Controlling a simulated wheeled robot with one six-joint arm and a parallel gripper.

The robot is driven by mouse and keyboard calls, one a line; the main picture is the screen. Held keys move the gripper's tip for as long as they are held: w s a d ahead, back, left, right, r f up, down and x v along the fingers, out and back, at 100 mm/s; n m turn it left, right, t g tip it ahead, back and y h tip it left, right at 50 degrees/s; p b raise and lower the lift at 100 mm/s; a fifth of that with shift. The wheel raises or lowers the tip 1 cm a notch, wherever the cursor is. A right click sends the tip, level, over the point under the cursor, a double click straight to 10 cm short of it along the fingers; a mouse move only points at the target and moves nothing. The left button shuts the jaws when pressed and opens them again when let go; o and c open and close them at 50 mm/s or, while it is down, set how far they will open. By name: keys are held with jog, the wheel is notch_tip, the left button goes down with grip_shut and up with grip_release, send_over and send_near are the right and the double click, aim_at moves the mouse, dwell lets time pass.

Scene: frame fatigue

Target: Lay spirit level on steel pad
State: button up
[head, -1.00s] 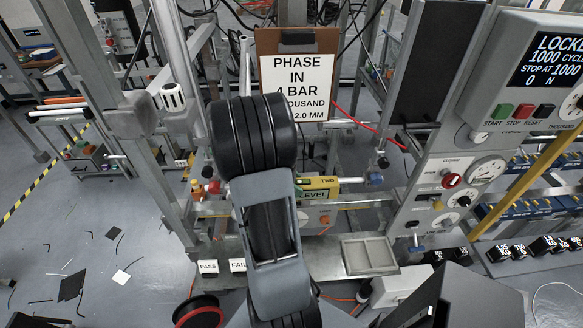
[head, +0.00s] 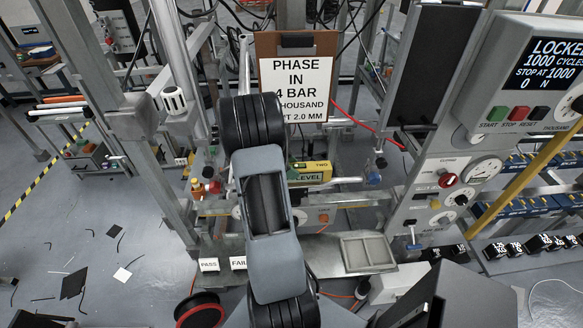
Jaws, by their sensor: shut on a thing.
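The yellow spirit level (head: 315,171), with black lettering that reads LEVEL and TWO, shows just right of my arm, below the clipboard. Its left end is hidden behind my arm. My gripper (head: 292,172) is mostly hidden by my own arm links. It is shut on the spirit level, which moves with it. A flat grey metal surface (head: 322,255) lies lower down in front of the frame. I cannot tell which part of it is the steel pad.
A clipboard sign (head: 297,85) stands behind my arm. A shallow divided metal tray (head: 367,252) sits at the right of the metal surface. PASS (head: 208,265) and FAIL (head: 238,262) labels stand at its left. Uprights, a horizontal rod and a control panel (head: 447,190) crowd the surroundings.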

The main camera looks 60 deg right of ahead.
jog(key=o, duration=1.1)
jog(key=shift+f, duration=0.15)
jog(key=shift+b+v, duration=0.35)
jog(key=shift+v, duration=3.55)
jog(key=shift+s, duration=0.1)
